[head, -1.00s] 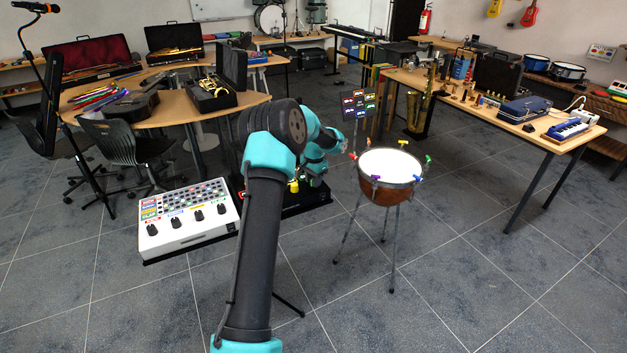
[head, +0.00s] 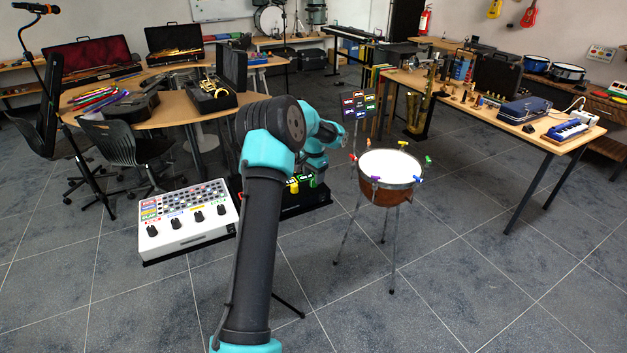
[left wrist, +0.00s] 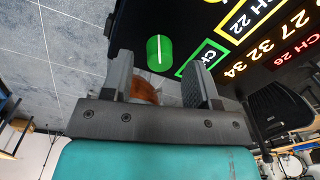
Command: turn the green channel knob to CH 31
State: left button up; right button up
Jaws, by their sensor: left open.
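The black panel (head: 305,203) with the channel knobs stands on the floor beyond my left arm. The green channel knob (head: 313,181) sits on it, right of a yellow knob (head: 293,185). In the left wrist view the green knob (left wrist: 160,53), with a white line on top, lies just beyond the fingertips and between their lines. My left gripper (left wrist: 162,75) is open and apart from the knob. In the head view my forearm hides part of the panel. My right gripper is not in view.
In the wrist view a yellow display (left wrist: 245,15) reads CH 22 and a red one (left wrist: 295,45) reads CH 26. A kettledrum (head: 390,175) stands right of the panel, and a white mixer-like box (head: 188,225) stands left. A sign with coloured labels (head: 358,103) stands behind.

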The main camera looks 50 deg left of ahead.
pick_arm(q)
notch_tip(320, 180, up, 15)
jog(key=shift+d, duration=0.25)
jog(key=shift+f, duration=0.1)
dwell(0.4)
jog(key=d+f+h, duration=0.3)
jog(key=d+f, duration=2)
jog(key=f, duration=0.3)
jog(key=s+d+f, duration=0.4)
jog(key=s+d, duration=0.3)
jog(key=s+d+f+n, duration=0.1)
jog(key=s+d+f, duration=0.3)
jog(key=s+d, duration=0.2)
jog(key=s+d+f+h, duration=0.1)
jog(key=s+d+f, duration=0.3)
jog(key=s+d, duration=0.3)
jog(key=s, duration=0.3)
jog(key=shift+d+n+t, duration=0.3)
jog(key=shift+t, duration=0.1)
